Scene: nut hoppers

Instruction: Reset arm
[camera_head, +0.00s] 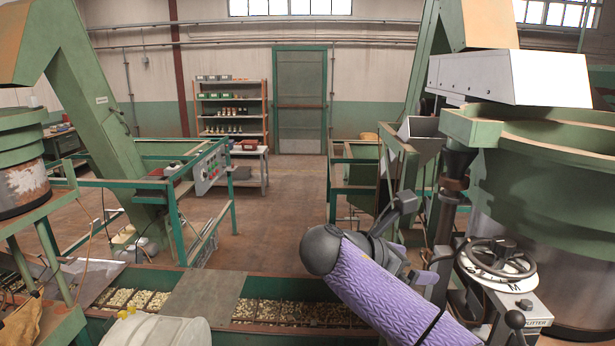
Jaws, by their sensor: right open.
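My right arm comes in from the lower right in a purple sleeve and bends at a dark rounded joint. My right gripper (400,208) is dark grey, raised beyond that joint, in front of the green machinery. It is small and partly lost against the dark machine parts behind it. It is open and I see nothing held in it. My left gripper is not in view.
Close on the right stand a handwheel (497,262) and a large green hopper (550,150). A trough with nuts (290,312) crosses the front. A control box (211,167) stands left of centre. The floor (275,225) in the middle is clear.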

